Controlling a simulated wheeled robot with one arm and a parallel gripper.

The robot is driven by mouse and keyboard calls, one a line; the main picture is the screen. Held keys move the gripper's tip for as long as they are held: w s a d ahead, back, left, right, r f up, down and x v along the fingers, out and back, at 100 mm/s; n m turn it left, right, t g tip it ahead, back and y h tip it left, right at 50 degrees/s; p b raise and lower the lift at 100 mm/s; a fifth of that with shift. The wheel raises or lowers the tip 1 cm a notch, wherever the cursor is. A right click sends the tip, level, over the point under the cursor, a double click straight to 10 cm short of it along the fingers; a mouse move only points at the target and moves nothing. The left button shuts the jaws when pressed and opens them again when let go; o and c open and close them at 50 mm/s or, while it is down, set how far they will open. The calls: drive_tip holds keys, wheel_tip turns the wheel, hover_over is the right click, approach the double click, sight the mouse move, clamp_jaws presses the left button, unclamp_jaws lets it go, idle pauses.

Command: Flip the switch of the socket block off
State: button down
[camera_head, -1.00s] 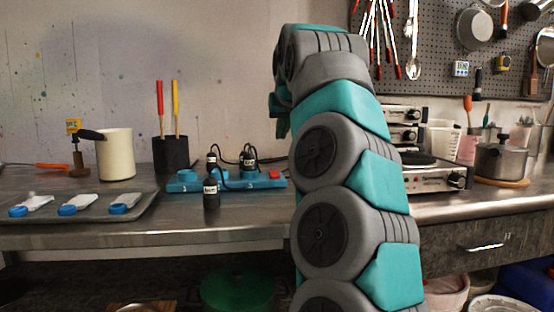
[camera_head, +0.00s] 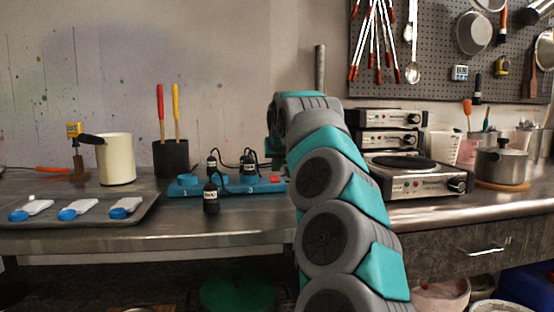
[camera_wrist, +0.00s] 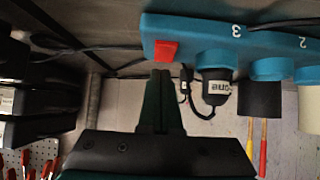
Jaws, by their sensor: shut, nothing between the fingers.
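The blue socket block (camera_head: 226,187) lies on the metal counter in the head view, its right end beside my arm. It also spans the top of the wrist view (camera_wrist: 195,28), with numbers by its sockets. Its red switch (camera_wrist: 165,50) sits at the block's end in the wrist view. My gripper (camera_wrist: 161,75) is shut and empty, its fingertips just below the switch in that picture. I cannot tell whether they touch it, nor which way the switch is set. In the head view my arm hides the fingers. Black plugs (camera_head: 249,162) stand in the block.
A black holder (camera_head: 171,158), cream pot (camera_head: 116,160) and tray (camera_head: 147,212) stand to the left. Stacked hotplates (camera_head: 415,181) are right of my arm. Dark cables (camera_wrist: 60,45) run beside the block in the wrist view.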

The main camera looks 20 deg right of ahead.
drive_tip(key=shift+f, duration=0.55)
drive_tip(key=shift+w+r, duration=0.1)
drive_tip(key=shift+p, duration=0.85)
drive_tip(key=shift+f+g, duration=0.25)
drive_tip(key=shift+g, duration=0.05)
drive_tip(key=shift+w, duration=0.15)
drive_tip(key=shift+w+d+r+p, duration=0.2)
drive_tip(key=shift+w+d+p, duration=0.05)
drive_tip(key=shift+w+p, duration=0.5)
drive_tip(key=shift+s, duration=0.1)
